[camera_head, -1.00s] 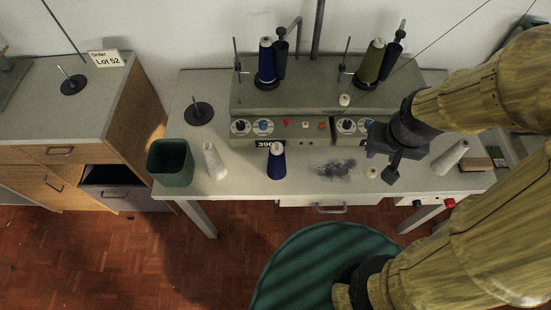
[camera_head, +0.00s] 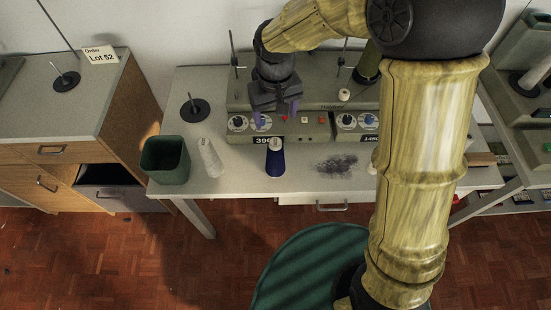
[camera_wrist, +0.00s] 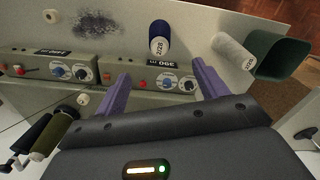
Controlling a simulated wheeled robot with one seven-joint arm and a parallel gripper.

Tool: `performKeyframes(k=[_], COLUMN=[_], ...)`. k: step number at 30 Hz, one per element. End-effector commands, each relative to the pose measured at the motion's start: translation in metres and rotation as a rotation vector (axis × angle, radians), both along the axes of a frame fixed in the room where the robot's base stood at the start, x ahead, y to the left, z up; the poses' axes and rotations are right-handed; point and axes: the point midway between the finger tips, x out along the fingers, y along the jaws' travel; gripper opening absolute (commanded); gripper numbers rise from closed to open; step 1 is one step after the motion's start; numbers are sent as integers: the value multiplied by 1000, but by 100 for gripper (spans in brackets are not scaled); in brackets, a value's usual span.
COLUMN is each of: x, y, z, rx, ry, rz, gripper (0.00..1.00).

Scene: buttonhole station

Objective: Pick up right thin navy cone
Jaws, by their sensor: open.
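A navy cone (camera_head: 276,160) with a pale top stands upright near the table's front edge, in the middle of the head view. It also shows in the wrist view (camera_wrist: 160,48), at the top centre, with a white label marked with a number. My gripper (camera_head: 275,113) is open and empty, above the front panel of the machine and behind the navy cone. In the wrist view its two purple fingers (camera_wrist: 160,73) are spread, with the cone beyond the gap between them and apart from both. The other navy cone on the machine's left spindle is hidden behind my arm.
A white cone (camera_head: 210,158) and a green bin (camera_head: 165,160) stand left of the navy cone. A dark thread tangle (camera_head: 337,165) lies to its right. The grey machine (camera_head: 318,128) stands behind, with an olive cone (camera_head: 368,64) on it.

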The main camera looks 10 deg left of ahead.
Motion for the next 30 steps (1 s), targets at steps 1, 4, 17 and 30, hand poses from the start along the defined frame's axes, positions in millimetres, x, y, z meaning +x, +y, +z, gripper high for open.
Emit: performKeyframes(k=[1, 4, 17, 30], x=[0, 0, 0, 1], y=[-1, -1, -3, -2], z=[0, 0, -53, -119], rx=[0, 1, -3, 0], ry=[0, -1, 4, 0], rz=[-2, -3, -5, -4], gripper=[72, 72, 72, 72])
